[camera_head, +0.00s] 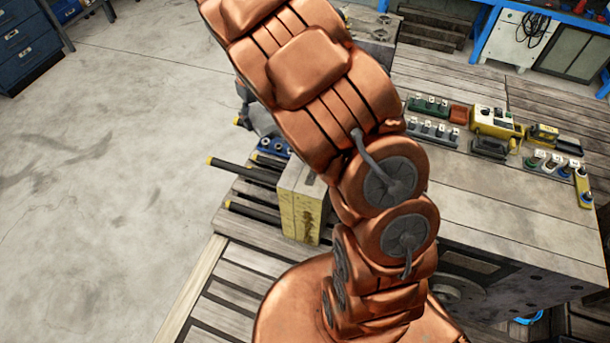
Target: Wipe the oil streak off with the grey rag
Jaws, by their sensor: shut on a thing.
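A brown, dripping oil streak (306,219) runs down the side of a pale yellow block (287,212), left of my arm. The block stands upright, and my copper arm covers its right side. My arm rises from the bottom middle and leaves the picture at the top left. My gripper is not in view. No grey rag shows in this view.
Dark bars with yellow ends (238,167) stick out left of the block. A wooden-topped bench (470,195) at right carries several small tools and a yellow box (495,122). Blue drawers (25,40) stand top left. The concrete floor (110,190) at left is clear.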

